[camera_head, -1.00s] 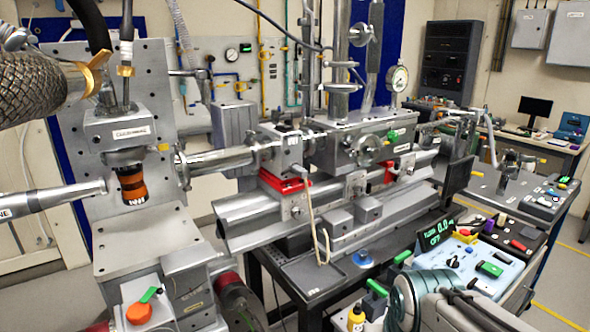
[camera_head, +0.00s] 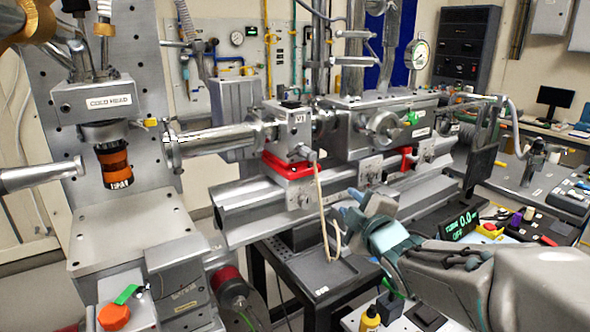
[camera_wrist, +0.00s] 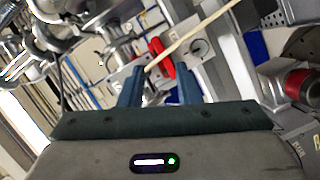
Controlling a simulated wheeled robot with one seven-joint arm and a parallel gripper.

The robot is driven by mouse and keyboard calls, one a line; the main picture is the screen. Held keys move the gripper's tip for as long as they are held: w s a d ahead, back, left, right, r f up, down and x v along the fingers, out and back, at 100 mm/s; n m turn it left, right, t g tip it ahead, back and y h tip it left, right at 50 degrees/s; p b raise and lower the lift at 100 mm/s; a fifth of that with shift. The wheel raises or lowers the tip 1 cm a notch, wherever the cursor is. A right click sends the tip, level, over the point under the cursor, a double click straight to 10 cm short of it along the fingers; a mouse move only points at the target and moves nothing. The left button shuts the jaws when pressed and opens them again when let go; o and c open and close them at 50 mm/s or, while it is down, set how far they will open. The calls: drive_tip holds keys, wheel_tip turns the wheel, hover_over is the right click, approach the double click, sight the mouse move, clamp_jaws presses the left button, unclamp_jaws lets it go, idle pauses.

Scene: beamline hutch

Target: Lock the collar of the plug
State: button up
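An orange-and-black banded cylinder (camera_head: 115,164) hangs under the grey block marked COLD HEAD (camera_head: 90,105). It looks like the plug with its collar, and white marks show at its lower edge. I cannot tell whether the collar is locked. My gripper (camera_head: 350,208) is in front of the bench, well to the right of the plug and apart from it. In the wrist view its two blue fingers (camera_wrist: 158,88) are spread with nothing held between them. The plug cannot be made out in the wrist view.
A metal tube (camera_head: 40,176) points at the plug from the left. A horizontal beam pipe (camera_head: 215,142) runs to its right. A pale cord (camera_head: 322,205) hangs near my gripper. An orange knob (camera_head: 114,317) and a red-and-black cylinder (camera_head: 230,286) are low at left.

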drive_tip(key=a+r+n+t+y+b, duration=0.1)
drive_tip(key=a+r+n+y, duration=0.1)
drive_tip(key=a+n+y, duration=0.3)
drive_tip(key=n+y+p, duration=0.2)
approach(292, 154)
drive_tip(key=x, duration=0.8)
drive_tip(key=shift+a, duration=0.55)
drive_tip(key=shift+s, duration=0.1)
clamp_jaws()
